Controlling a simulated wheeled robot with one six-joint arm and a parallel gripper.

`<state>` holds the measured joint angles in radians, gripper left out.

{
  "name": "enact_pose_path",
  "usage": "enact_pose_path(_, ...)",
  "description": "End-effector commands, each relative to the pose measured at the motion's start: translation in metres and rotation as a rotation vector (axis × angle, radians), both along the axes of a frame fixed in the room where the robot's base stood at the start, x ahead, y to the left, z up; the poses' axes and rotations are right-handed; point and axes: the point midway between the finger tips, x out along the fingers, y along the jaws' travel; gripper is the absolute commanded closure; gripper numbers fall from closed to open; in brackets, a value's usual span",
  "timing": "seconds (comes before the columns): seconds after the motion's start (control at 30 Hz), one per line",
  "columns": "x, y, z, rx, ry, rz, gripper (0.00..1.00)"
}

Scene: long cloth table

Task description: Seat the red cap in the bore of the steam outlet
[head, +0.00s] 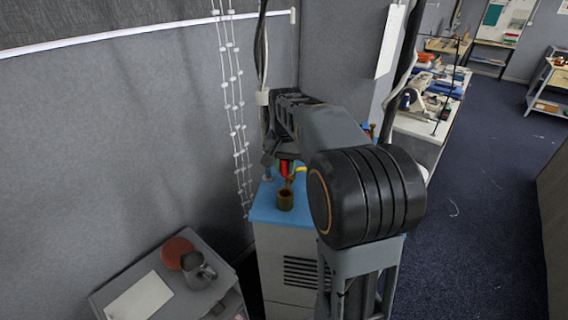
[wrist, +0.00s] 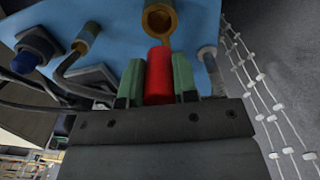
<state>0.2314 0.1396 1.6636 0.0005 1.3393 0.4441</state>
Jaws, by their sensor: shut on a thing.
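The red cap (wrist: 158,78) is a red cylinder between the two green fingers of my gripper (wrist: 158,66), which is shut on it. In the head view a bit of the cap (head: 284,168) shows under my arm, and the gripper (head: 286,174) is partly hidden. An open brass-coloured ring (wrist: 160,20), which looks like the steam outlet, is just beyond the cap in the wrist view. In the head view it appears as an olive upright cylinder (head: 285,201) with an open bore, in front of the gripper. The cap is outside the bore.
The blue top (head: 264,213) of a grey cabinet carries these parts. The wrist view also shows a blue-capped fitting (wrist: 35,45), a bent pipe (wrist: 82,45) and a grey post (wrist: 207,58). A side table (head: 112,289) with a jug (head: 197,270) stands lower left; bead chains (head: 238,130) hang nearby.

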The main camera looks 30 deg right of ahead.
Motion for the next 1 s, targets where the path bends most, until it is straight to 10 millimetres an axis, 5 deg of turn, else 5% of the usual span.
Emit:
enact_pose_path(0.37, 0.0, 0.001, -0.006, 0.0, 0.0, 0.002, 0.98)
enact_pose_path(1.0, 0.0, 0.002, -0.055, 0.0, 0.0, 0.004, 0.98)
